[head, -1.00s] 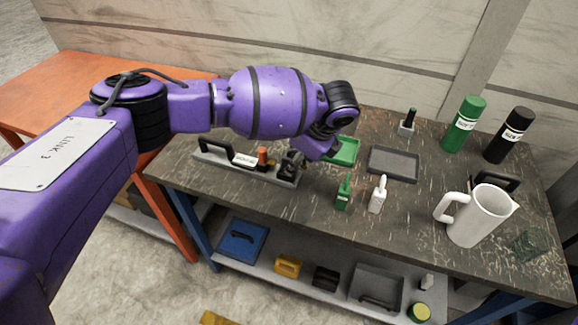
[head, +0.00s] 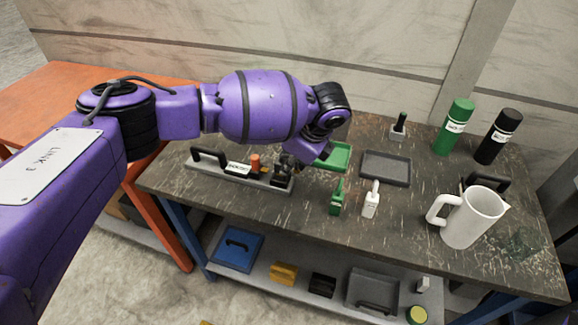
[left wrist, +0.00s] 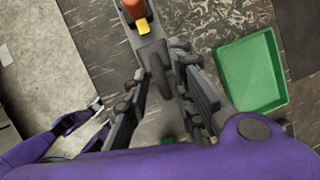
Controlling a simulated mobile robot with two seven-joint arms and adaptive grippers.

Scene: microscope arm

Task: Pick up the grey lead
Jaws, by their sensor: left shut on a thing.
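The grey lead (left wrist: 158,75) is a dark grey rounded piece at the near end of a long grey holder (left wrist: 140,62) in the left wrist view. My left gripper (left wrist: 165,97) has its two fingers on either side of it and is shut on it. In the head view my left gripper (head: 284,172) is at the right end of the holder (head: 225,172), and its fingers mostly hide the lead. I cannot tell whether the lead is clear of the holder. What looks like my right gripper (left wrist: 97,107) shows small at the left; its opening is unclear.
An orange-topped part (head: 255,161) stands on the holder beside the lead. A green tray (head: 335,157) lies just behind my gripper. A white jug (head: 474,218) is further right.

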